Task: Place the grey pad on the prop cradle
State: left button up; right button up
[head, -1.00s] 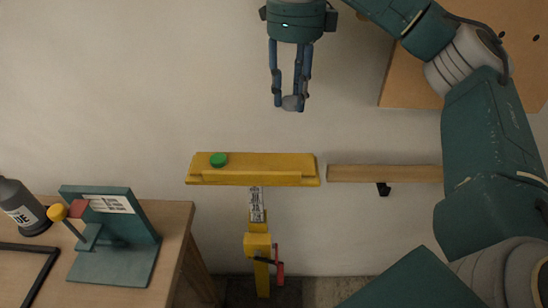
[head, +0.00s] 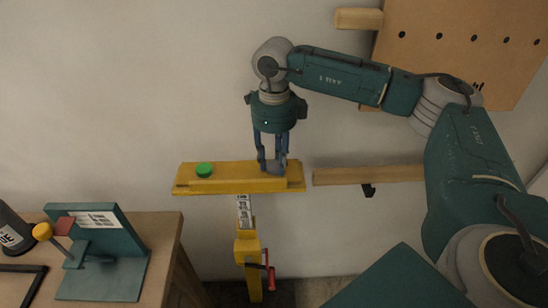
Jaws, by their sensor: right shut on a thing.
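The yellow prop cradle (head: 232,178) is a long horizontal trough on top of a yellow post (head: 247,248). A round green piece (head: 204,170) sits near its left end. My right gripper (head: 272,164) points down and is shut on the small grey pad (head: 273,168). In the picture the fingertips and pad overlap the right part of the cradle. I cannot tell whether the pad touches it. The fingers partly hide the pad. My left gripper is out of view.
A wooden table (head: 160,240) at the left bears a teal stand (head: 110,272) and a dark bottle (head: 12,230). A wooden rail (head: 365,175) is on the wall right of the cradle. A pegboard (head: 460,45) hangs at the upper right. A red handle (head: 269,278) juts from the post.

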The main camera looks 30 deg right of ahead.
aim_at(274, 165)
jog(key=shift+f, duration=0.25)
jog(key=o, duration=0.7)
jog(key=shift+r, duration=0.1)
jog(key=shift+r, duration=0.2)
notch_tip(274, 165, up, 12)
jog(key=b, duration=0.3)
